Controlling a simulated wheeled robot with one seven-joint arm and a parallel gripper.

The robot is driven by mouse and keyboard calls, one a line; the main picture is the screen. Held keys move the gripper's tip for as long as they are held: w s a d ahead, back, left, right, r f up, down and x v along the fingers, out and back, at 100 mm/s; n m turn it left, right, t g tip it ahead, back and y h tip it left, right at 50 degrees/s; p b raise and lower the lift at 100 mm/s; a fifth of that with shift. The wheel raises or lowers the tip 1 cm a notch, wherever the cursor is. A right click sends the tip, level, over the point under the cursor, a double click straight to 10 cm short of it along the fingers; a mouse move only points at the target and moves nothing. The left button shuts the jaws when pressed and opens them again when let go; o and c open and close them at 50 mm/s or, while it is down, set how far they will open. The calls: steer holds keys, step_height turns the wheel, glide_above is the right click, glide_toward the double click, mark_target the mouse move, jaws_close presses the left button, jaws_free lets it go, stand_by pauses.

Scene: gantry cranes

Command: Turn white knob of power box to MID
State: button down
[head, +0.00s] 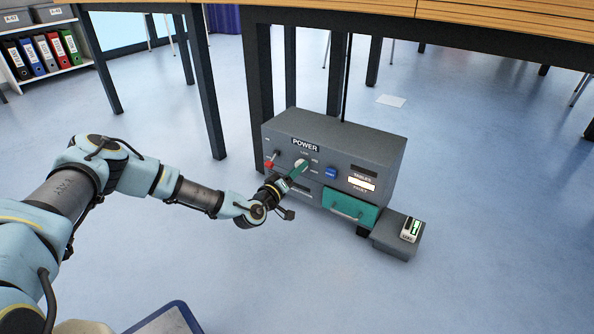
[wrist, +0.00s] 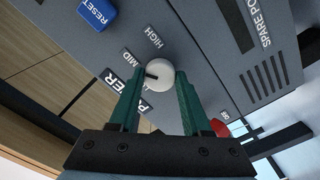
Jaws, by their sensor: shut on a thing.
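The grey power box (head: 365,143) stands on the floor under the table edge, with a POWER label on its front. Its white knob (wrist: 159,73) sits between my two green fingertips in the wrist view. My gripper (wrist: 158,82) is shut on the knob, one finger on each side; it also shows in the head view (head: 299,169), hiding most of the knob. The knob's black mark points left in the wrist view, toward the side of the MID label (wrist: 131,57); exact alignment is hard to tell. The HIGH label (wrist: 154,37) is above. The LOW label is mostly hidden.
A red handle (head: 270,163) is left of the knob and a blue RESET button (head: 331,172) right of it. A green drawer front (head: 350,208) is lower right. A small grey box (head: 396,238) stands beside it. Table legs (head: 258,75) rise behind; the front floor is clear.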

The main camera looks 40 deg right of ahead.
steer(key=shift+c, duration=1.8)
jaws_free()
steer(key=shift+a, duration=0.1)
steer(key=p+v, duration=0.4)
steer(key=v, duration=0.6)
steer(key=shift+a, duration=0.3)
